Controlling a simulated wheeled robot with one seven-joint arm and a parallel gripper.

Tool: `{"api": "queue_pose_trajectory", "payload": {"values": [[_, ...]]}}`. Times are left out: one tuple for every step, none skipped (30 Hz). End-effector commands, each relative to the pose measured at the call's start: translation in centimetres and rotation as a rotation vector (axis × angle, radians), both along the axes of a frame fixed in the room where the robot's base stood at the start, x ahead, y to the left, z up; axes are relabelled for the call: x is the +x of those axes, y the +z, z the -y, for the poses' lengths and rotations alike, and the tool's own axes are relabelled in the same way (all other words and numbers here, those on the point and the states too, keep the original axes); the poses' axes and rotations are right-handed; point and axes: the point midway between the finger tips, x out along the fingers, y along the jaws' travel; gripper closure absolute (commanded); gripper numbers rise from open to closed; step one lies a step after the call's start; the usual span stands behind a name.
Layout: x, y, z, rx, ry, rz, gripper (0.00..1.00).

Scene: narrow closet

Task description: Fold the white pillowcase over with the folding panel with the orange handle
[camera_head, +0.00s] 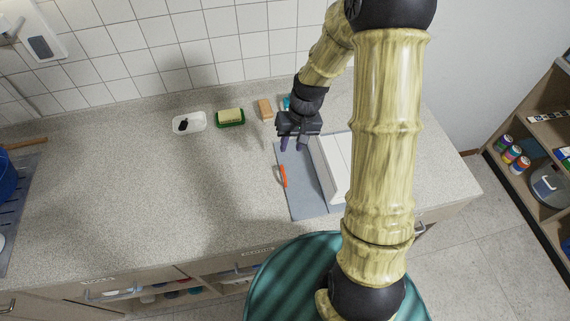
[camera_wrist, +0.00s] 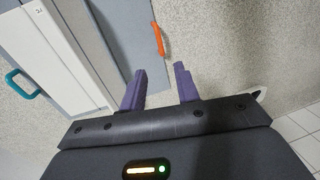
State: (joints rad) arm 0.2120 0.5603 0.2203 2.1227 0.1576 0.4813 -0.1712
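The white pillowcase (camera_head: 333,160) lies on the folding board at its right part, partly hidden behind my arm. It also shows in the wrist view (camera_wrist: 38,38). The grey-blue folding panel (camera_head: 300,182) lies flat at the left of the board. Its orange handle (camera_head: 283,176) is on the panel's left edge; it also shows in the wrist view (camera_wrist: 158,39). My gripper (camera_head: 293,146) is above the back left part of the panel, behind the orange handle and apart from it. Its purple fingers (camera_wrist: 160,82) are spread with nothing between them.
A teal handle (camera_wrist: 20,84) is at the board's far side. A sponge block (camera_head: 265,109), a green soap dish (camera_head: 230,118) and a white dish (camera_head: 189,121) stand along the tiled wall. The counter (camera_head: 180,190) left of the board is clear. Shelves (camera_head: 530,155) stand at right.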

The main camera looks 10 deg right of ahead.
Motion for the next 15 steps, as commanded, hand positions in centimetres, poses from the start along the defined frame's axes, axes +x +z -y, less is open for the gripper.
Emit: {"api": "queue_pose_trajectory", "payload": {"values": [[-0.1,-0.7,-0.2,0.001,0.001,-0.004,0.68],[-0.1,-1.2,-0.3,0.001,0.001,-0.005,0.68],[-0.1,-1.8,-0.4,0.001,0.001,-0.004,0.68],[-0.1,-2.2,-0.5,0.001,0.001,-0.005,0.68],[-0.1,-2.7,-0.5,0.001,0.001,-0.004,0.68],[-0.1,-3.2,-0.6,0.001,0.001,-0.004,0.68],[0.0,-3.6,-0.7,0.001,0.0,-0.004,0.68],[-0.1,-4.0,-0.8,0.001,0.0,-0.004,0.68],[-0.1,-4.6,-0.9,0.001,0.0,-0.004,0.68],[-0.1,-5.0,-1.0,0.001,0.0,-0.004,0.68],[-0.1,-5.4,-1.1,0.001,0.001,-0.004,0.68],[-0.1,-5.9,-1.2,0.001,0.001,-0.004,0.68],[-0.1,-6.3,-1.3,0.001,0.001,-0.004,0.68],[-0.1,-6.7,-1.3,0.001,0.0,-0.003,0.68],[-0.1,-7.2,-1.4,0.001,0.0,-0.004,0.68]]}}
